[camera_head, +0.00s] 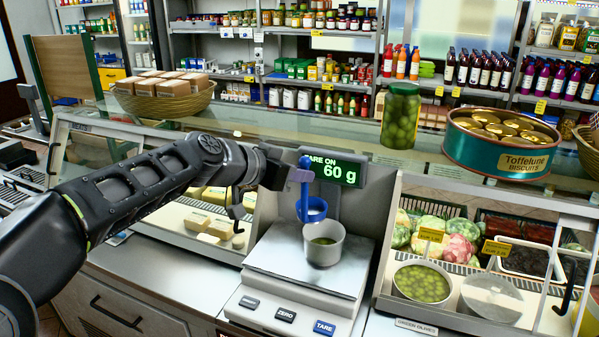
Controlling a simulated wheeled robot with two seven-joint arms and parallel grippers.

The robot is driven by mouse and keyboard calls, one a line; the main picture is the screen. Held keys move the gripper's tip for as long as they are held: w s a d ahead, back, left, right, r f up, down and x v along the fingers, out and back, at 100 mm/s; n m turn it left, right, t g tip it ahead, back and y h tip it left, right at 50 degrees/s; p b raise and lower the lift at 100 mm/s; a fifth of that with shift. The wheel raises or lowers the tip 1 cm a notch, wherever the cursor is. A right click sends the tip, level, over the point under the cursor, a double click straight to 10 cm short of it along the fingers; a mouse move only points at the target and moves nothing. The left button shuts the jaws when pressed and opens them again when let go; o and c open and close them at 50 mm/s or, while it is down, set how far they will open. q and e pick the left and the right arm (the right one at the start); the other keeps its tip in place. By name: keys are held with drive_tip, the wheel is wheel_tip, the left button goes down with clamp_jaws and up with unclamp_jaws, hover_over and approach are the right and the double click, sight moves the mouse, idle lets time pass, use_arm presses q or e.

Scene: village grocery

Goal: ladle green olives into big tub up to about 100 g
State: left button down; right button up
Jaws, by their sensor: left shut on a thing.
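My left gripper (276,167) comes in from the left and is shut on the blue ladle (305,176) by its upright handle. The ladle's cup hangs over the back left of a pale tub (325,254); I cannot tell if it is empty. The tub stands upright on the scale plate (278,255) with something green low inside. The scale display (333,169) reads 60 g, with "TARE ON" partly covered by the ladle. A round container of green olives (421,283) sits in the counter at the right. My right gripper is not in view.
A lidded pan (490,299) is beside the olives. A glass jar of olives (400,115) and a biscuit tin (502,142) stand on the glass counter top. A glass panel edge (388,240) rises between the scale and the olive container. Cheese blocks lie behind glass at left.

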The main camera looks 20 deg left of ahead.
use_arm(q)
drive_tip(key=s+d+b, duration=0.3)
drive_tip(key=s+d, duration=0.1)
drive_tip(key=s, duration=1)
drive_tip(key=shift+s+b, duration=0.15)
drive_tip(key=shift+b, duration=0.2)
idle(3.5)
